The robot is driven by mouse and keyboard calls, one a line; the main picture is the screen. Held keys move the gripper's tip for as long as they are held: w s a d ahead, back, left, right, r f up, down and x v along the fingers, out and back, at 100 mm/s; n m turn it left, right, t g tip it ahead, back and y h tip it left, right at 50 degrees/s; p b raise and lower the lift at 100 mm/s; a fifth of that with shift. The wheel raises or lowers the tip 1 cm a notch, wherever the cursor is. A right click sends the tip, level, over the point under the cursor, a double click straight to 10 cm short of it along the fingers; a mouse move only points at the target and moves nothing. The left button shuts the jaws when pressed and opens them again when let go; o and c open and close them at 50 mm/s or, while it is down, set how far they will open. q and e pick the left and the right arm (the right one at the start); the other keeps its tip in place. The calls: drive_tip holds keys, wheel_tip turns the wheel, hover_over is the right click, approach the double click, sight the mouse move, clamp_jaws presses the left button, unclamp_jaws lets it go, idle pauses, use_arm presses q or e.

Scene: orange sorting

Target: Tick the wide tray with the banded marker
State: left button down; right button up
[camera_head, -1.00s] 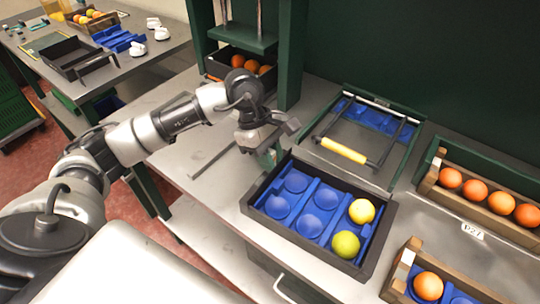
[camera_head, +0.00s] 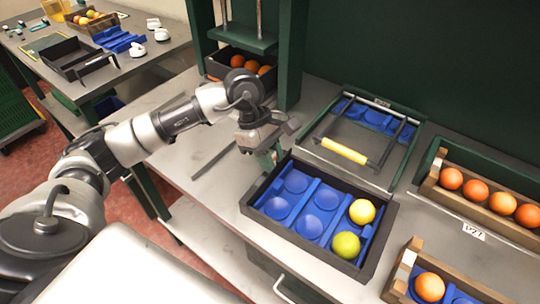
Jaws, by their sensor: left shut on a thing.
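A black-walled tray (camera_head: 290,237) with blue cups stands on the bench right of centre. It holds a yellow fruit (camera_head: 362,212) and a green fruit (camera_head: 346,245) in its right-hand cups; the other cups are empty. My left gripper (camera_head: 268,155) is just above and beyond the tray's far left corner, pointing down. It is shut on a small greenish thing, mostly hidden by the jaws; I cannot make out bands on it. Whether it touches the tray is unclear. My right gripper is out of view.
Behind the tray is a green frame with a yellow handle (camera_head: 343,151). Wooden crates of oranges (camera_head: 475,189) (camera_head: 430,287) stand at right, near a "127" label (camera_head: 473,232). A green post (camera_head: 292,55) rises behind my gripper. A second table (camera_head: 140,62) is at far left.

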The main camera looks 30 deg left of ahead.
use_arm(q)
drive_tip(key=shift+w+b, duration=0.4)
drive_tip(key=shift+w, duration=0.4)
idle(0.4)
drive_tip(key=shift+s, duration=0.6)
idle(0.4)
drive_tip(key=shift+r, duration=0.1)
drive_tip(key=shift+r+p, duration=1.45)
drive_tip(key=shift+r, duration=2.05)
drive_tip(key=shift+f, duration=0.1)
